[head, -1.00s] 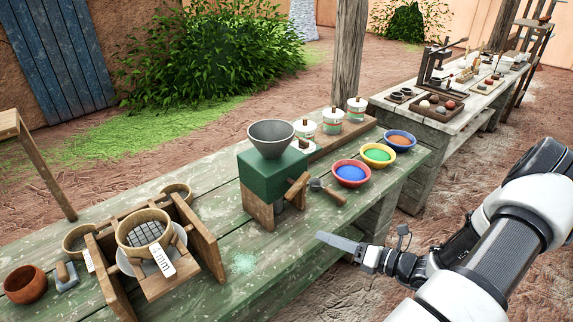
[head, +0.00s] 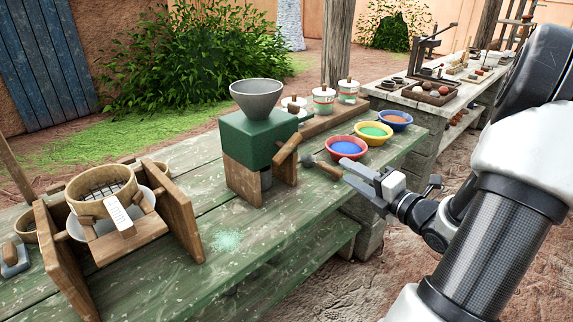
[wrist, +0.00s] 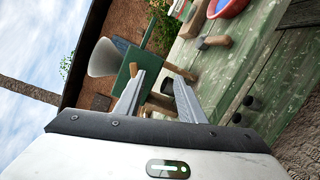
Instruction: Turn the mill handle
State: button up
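My gripper (head: 350,173) is open and empty, to the right of the mill and apart from the handle, near the bench's front edge. In the wrist view the green mill body (wrist: 128,75) and hopper (wrist: 103,58) lie beyond the parted fingers. Wooden and dark parts show between the fingers, partly hidden by them; I cannot tell which part is the handle.
A dark-headed tool with a wooden handle (head: 326,169) lies between mill and gripper. Bowls of blue (head: 346,147), green (head: 373,132) and orange (head: 396,120) powder stand behind. A wooden sieve stand (head: 178,208) is at left.

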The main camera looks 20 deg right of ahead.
aim_at(290, 150)
jog(key=a+r+n+y, duration=0.2)
jog(key=a+n+y, duration=0.2)
jog(key=a+n, duration=0.1)
jog(key=b+x, duration=0.1)
jog(key=x, duration=1.5)
jog(key=shift+w+b, duration=0.1)
jog(key=shift+b, duration=0.3)
jog(key=shift+m, duration=0.3)
grip_shut()
